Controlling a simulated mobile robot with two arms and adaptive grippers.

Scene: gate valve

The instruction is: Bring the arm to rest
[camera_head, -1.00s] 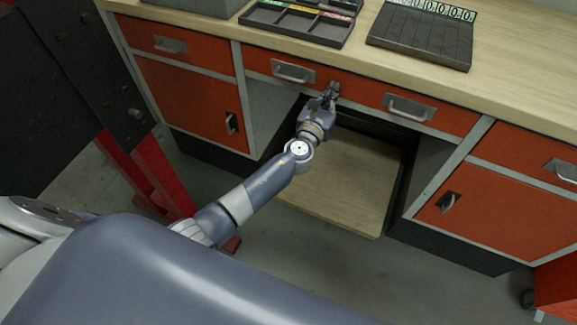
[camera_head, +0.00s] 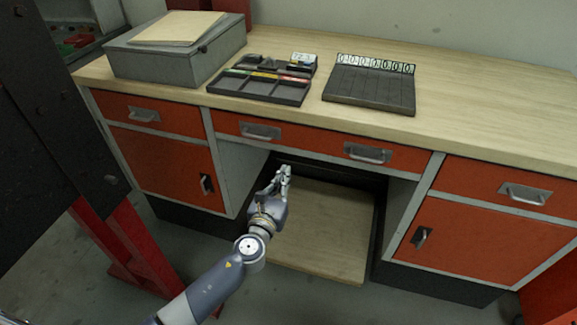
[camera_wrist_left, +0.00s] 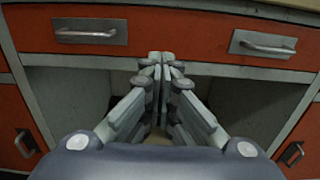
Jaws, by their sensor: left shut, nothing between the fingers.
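My left gripper (camera_head: 284,172) hangs in front of the desk's knee space, below the middle drawer, with its fingers pointing up toward the desk. In the left wrist view its fingers (camera_wrist_left: 160,58) are together at the tips with nothing between them. The gripper looks apart from the drawer front. My left arm (camera_head: 215,285) comes up from the lower left of the head view. My right gripper is in neither view.
The desk has orange drawers, with a wide middle drawer (camera_head: 310,146) above the knee space. A low wooden board (camera_head: 325,235) lies in that space. A grey box (camera_head: 180,60), a black tray (camera_head: 262,85) and a number rack (camera_head: 370,88) stand on top. A red-legged black frame (camera_head: 60,120) stands left.

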